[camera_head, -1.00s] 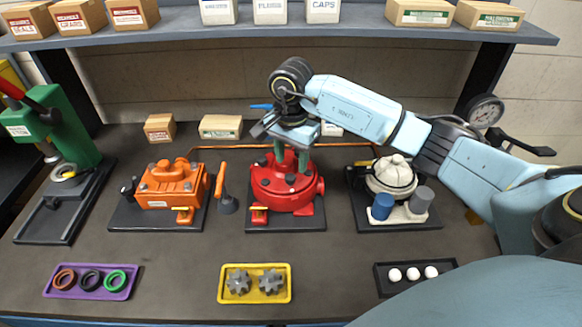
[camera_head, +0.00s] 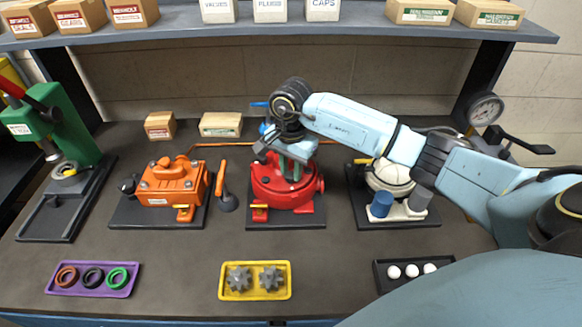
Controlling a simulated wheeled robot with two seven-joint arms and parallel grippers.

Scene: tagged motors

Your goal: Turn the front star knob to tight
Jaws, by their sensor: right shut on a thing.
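The red motor unit (camera_head: 270,199) stands on a dark base plate (camera_head: 285,222) at the middle of the bench. My right gripper (camera_head: 289,176) reaches down onto its top from above and behind. Its fingers are shut on a small dark thing at the front of the top, which looks like the front star knob. The fingers cover most of the knob, so its angle cannot be read. My left gripper is not in view.
An orange unit (camera_head: 172,183) stands to the left and a white unit (camera_head: 390,178) to the right. A yellow tray of gears (camera_head: 255,295), a purple tray of rings (camera_head: 92,291) and a dark tray of white balls (camera_head: 380,283) lie in front. A shelf (camera_head: 350,31) spans the back.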

